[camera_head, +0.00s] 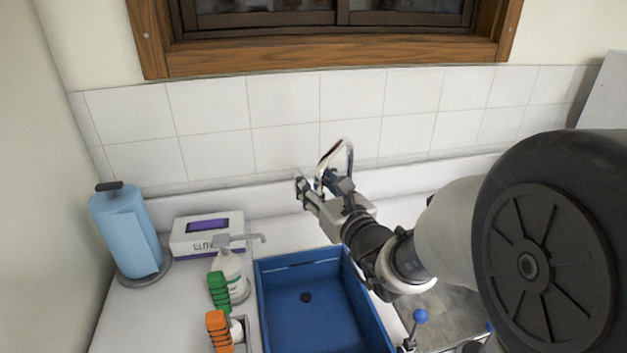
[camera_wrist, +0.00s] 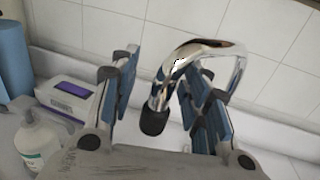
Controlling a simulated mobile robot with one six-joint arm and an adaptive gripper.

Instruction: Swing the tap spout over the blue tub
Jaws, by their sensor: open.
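The chrome tap spout (camera_head: 349,155) arches up near the back wall, behind the blue tub (camera_head: 310,325). It looks to be behind the tub's far right corner. My gripper (camera_head: 318,187) is at the spout, above and behind the tub's back rim. In the wrist view, my open gripper (camera_wrist: 160,66) has its blue-padded fingers on either side of the spout (camera_wrist: 213,47). The spout's black tip hangs between the fingers, with a visible gap to the left finger. Whether the right finger touches the spout I cannot tell. The tap's base is hidden.
Left of the tub stand a soap dispenser (camera_head: 231,272), a white box (camera_head: 195,238), a blue paper roll (camera_head: 128,235), and green (camera_head: 219,291) and orange (camera_head: 219,331) handled brushes. A blue-knobbed lever (camera_head: 420,316) is at the right. The tiled wall is close behind.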

